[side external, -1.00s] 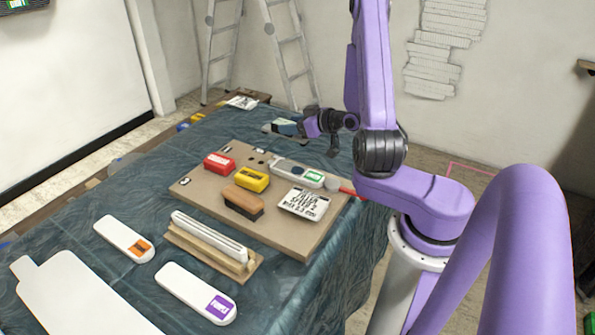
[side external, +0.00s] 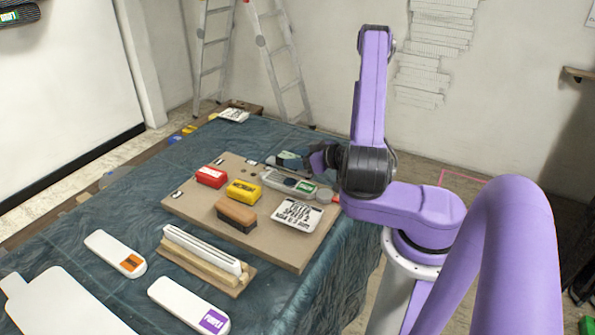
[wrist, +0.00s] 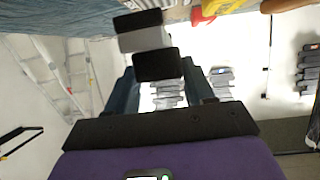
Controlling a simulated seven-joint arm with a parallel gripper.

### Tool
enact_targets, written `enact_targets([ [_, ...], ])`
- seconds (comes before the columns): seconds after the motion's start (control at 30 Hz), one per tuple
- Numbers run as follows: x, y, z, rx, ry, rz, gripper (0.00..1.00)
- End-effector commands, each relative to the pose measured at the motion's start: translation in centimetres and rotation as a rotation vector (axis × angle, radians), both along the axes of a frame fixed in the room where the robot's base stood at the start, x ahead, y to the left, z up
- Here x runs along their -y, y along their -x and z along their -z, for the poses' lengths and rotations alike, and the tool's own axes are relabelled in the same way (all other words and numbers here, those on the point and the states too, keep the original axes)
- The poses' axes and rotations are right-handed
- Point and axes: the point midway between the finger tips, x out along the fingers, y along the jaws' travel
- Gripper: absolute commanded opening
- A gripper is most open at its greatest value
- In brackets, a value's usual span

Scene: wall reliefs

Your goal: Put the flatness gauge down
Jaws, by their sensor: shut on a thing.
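My gripper (side external: 312,160) is low over the far right part of the cloth-covered table, just behind the tan board (side external: 190,205). In the wrist view my gripper (wrist: 158,80) has its two dark fingers closed on a block with black ends and a light grey middle. I take this block to be the flatness gauge (wrist: 143,40). In the side view the gauge is small and partly hidden by my arm, among dark and pale shapes at the fingertips. I cannot tell whether it touches the table.
The board holds a red block (side external: 211,176), a yellow block (side external: 244,192), a wooden-backed brush (side external: 236,214), a grey tool with a green label (side external: 290,183) and a lettered white card (side external: 297,214). A slotted white bar (side external: 205,247) lies in front. Bare cloth (side external: 125,205) lies left.

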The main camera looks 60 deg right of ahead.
Motion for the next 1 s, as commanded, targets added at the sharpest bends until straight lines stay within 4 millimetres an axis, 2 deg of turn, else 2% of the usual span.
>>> enact_targets([
  [0.17,0.0,0.0,0.9,0.001,-0.001,0.000,0.00],
  [0.43,0.0,0.0,3.6,0.001,0.000,0.000,0.00],
  [0.93,0.0,0.0,4.3,0.001,0.000,0.001,0.00],
  [0.97,0.0,0.0,4.3,0.000,0.000,0.001,0.62],
  [1.0,0.0,0.0,4.2,0.000,0.000,0.001,0.76],
])
